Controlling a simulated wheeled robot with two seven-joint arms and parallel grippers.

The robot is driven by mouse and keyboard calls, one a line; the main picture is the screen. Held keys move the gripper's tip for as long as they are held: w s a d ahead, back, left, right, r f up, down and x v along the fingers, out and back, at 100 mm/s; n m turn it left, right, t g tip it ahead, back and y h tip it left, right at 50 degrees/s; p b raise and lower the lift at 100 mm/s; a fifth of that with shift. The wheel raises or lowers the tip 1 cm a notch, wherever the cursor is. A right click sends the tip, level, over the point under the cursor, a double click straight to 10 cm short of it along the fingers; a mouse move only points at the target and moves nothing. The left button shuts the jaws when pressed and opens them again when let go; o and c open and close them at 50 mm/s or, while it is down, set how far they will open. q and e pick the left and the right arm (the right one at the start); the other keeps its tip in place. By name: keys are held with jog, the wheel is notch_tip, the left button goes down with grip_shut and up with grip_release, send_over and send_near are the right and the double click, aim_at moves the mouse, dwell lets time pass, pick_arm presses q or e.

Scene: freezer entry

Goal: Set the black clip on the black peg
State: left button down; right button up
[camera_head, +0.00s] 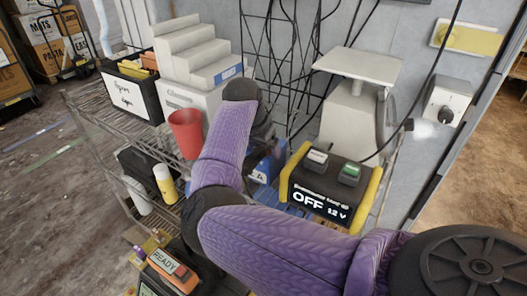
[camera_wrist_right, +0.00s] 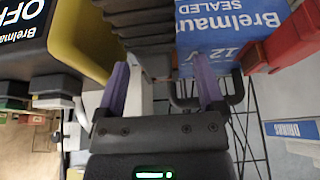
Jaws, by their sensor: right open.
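My right arm reaches over the rack in the head view, its wrist beside a blue battery (camera_head: 262,168). In the wrist view my right gripper (camera_wrist_right: 161,86) is open, its two purple fingers apart and nothing held between them. The blue battery (camera_wrist_right: 228,30), marked 12 V, lies just beyond the right finger, with a red part (camera_wrist_right: 290,42) beside it. A dark ridged shape (camera_wrist_right: 143,25) shows beyond the fingers, between battery and charger. I cannot tell whether it is the black clip; I cannot make out the black peg either. My left gripper is not in view.
A yellow-sided charger (camera_head: 325,190) reading OFF 12 V stands right of the battery. A red cup (camera_head: 186,131), a black bin (camera_head: 132,92) and a grey scale (camera_head: 352,115) share the wire rack. Black cables (camera_head: 297,60) hang against the wall behind.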

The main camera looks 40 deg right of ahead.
jog(key=shift+c, duration=1.2)
grip_shut()
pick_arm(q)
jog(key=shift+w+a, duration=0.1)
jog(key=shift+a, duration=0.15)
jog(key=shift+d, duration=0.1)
pick_arm(e)
jog(key=shift+r, duration=0.15)
